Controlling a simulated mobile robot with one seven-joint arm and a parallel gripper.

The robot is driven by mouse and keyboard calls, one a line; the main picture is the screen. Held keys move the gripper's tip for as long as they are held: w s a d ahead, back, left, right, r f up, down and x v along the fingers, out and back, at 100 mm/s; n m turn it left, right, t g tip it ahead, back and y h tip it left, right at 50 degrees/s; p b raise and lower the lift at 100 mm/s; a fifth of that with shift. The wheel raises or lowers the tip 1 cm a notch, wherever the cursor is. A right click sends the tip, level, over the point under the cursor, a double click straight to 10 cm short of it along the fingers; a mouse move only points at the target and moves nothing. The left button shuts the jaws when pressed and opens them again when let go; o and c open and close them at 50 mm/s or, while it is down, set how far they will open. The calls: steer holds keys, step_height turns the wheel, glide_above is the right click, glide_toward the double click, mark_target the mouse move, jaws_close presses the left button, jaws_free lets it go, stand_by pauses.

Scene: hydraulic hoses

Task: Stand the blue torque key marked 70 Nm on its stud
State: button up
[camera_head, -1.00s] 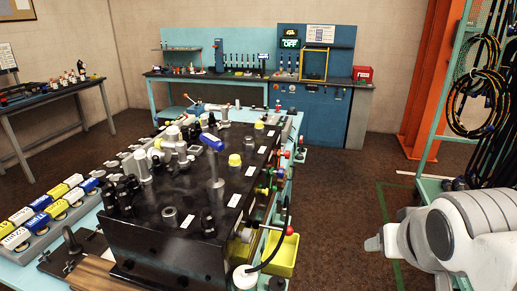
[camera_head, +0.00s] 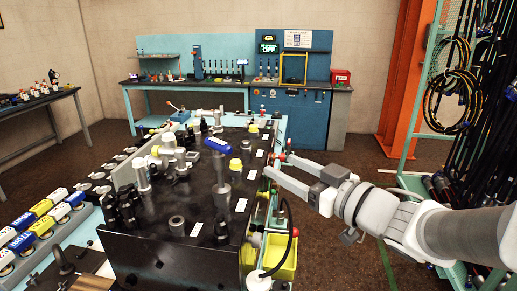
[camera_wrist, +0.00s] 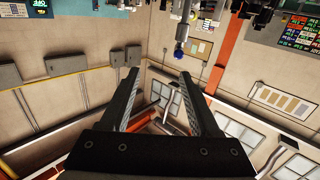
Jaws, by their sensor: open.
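A blue-headed key (camera_head: 217,145) with a grey shaft stands on the right part of the black manifold block (camera_head: 150,247), its marking unreadable. Several blue, yellow and white key heads lie in a rack at the left, including a blue one (camera_head: 21,242); I cannot read which says 70 Nm. My gripper (camera_head: 277,163) is open and empty at the block's right side, apart from the standing key. The wrist view, upside down, shows my open fingers (camera_wrist: 160,75) and, beyond them, a blue end on a grey shaft (camera_wrist: 180,48), probably that same key.
Grey fittings, black caps and a yellow cap (camera_head: 235,164) crowd the block top. A hose and a yellow bin (camera_head: 282,258) are at its right side. A hose rack (camera_head: 440,110) stands at right, a blue bench (camera_head: 300,95) behind. Floor between is clear.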

steer(key=s+a+n+g+y, duration=0.1)
steer(key=a+y, duration=0.1)
steer(key=p, duration=0.2)
glide_toward(218, 141)
steer(key=x, duration=0.2)
steer(key=f+x, duration=0.1)
steer(key=x, duration=0.2)
steer(key=shift+s+a, duration=0.15)
steer(key=shift+p+x, duration=0.6)
steer(key=shift+x, duration=1.9)
jaws_close()
steer(key=shift+r, duration=0.1)
